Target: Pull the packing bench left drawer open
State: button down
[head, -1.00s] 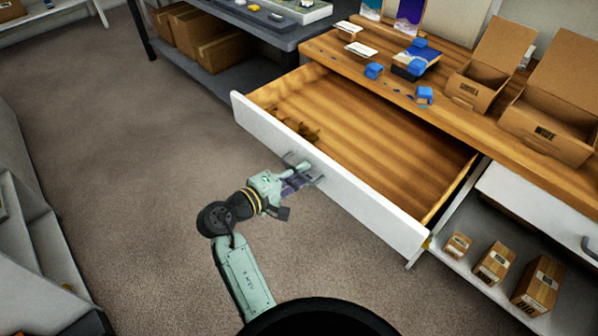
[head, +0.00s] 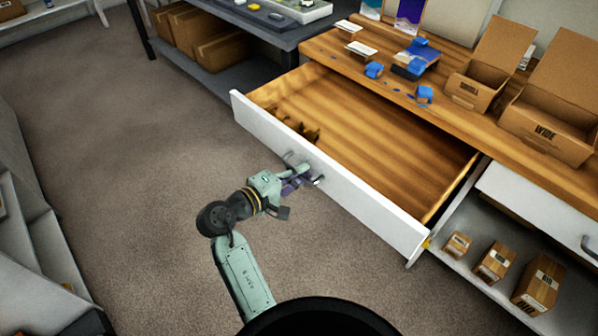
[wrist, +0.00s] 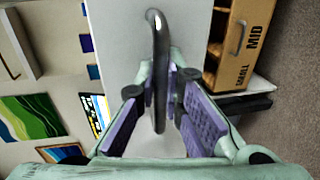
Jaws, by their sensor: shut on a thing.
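The packing bench left drawer (head: 350,200) is pulled well out from under the wooden bench top, with its white front facing me and its wooden inside showing. A few small dark brown items (head: 305,132) lie inside near the front left. My gripper (head: 303,180) is at the drawer front's handle. In the wrist view the grey metal bar handle (wrist: 160,60) runs between the two purple-padded fingers of my gripper (wrist: 162,95), which are shut on it. The white drawer front also fills the middle of the wrist view (wrist: 115,45).
The bench top (head: 440,110) carries open cardboard boxes (head: 550,130), blue items and white cards. A shut right drawer (head: 540,210) has small boxes (head: 495,262) on a shelf below. A dark table (head: 240,25) stands behind. Carpet at left is clear.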

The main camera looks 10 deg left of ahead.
jog(key=x, duration=0.2)
jog(key=r+x, duration=0.1)
jog(key=x, duration=0.2)
jog(key=p+x, duration=0.1)
jog(key=x, duration=0.2)
jog(key=shift+w+d+r, duration=0.1)
jog(key=shift+w+r, duration=0.05)
jog(key=shift+r, duration=0.2)
jog(key=c, duration=2)
grip_release()
jog(key=shift+o, duration=0.2)
jog(key=v, duration=1.2)
